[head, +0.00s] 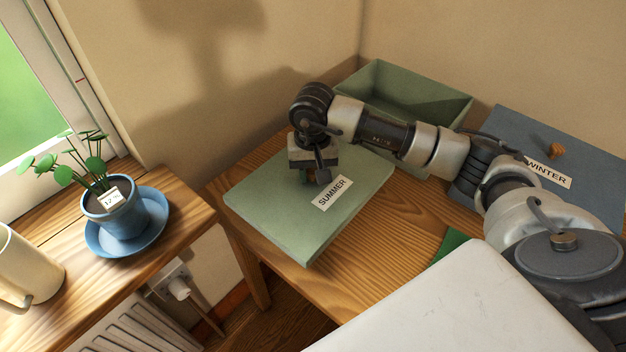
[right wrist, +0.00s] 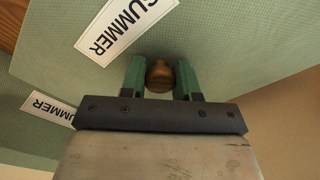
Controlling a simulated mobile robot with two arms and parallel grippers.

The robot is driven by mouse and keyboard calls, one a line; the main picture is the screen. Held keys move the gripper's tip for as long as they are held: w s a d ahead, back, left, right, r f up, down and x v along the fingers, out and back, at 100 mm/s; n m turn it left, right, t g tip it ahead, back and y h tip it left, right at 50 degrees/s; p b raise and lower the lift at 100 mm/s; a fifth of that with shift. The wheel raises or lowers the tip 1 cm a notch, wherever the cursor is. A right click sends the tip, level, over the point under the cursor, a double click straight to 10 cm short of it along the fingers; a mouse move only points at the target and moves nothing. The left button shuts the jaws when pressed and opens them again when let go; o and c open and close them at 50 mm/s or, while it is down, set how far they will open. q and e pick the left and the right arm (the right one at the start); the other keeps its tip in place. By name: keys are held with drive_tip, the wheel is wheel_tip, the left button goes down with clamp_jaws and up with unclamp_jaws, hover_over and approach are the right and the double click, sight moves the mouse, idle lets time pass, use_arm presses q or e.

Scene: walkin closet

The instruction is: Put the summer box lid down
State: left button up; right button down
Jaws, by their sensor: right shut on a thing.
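The summer box lid (head: 260,205) is a flat sage-green panel with a white SUMMER label, over the left end of the wooden table. I cannot tell whether it rests on the wood or is just above it. My right gripper (head: 316,176) is above the lid, pointing down. In the right wrist view its green fingers (right wrist: 159,82) are shut on the lid's round wooden knob (right wrist: 159,72). The open green box (head: 418,92) stands behind and right of the lid, partly hidden by my arm. My left gripper is not in view.
A blue-grey box lid marked WINTER (head: 520,128), with a wooden knob (head: 556,150), is at the right. A small green item (head: 450,243) lies near the table's front edge. Bare wood (head: 365,270) shows right of the lid. A potted plant (head: 115,215) stands on the left sill.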

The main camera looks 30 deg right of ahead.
sight(313, 182)
wheel_tip(313, 182, down, 4)
drive_tip(key=shift+s+r+p, duration=0.1)
drive_tip(key=shift+r+p, duration=0.15)
drive_tip(key=shift+p, duration=0.1)
drive_tip(key=shift+f, duration=0.1)
drive_tip(key=shift+f, duration=0.1)
drive_tip(key=c, duration=0.8)
unclamp_jaws()
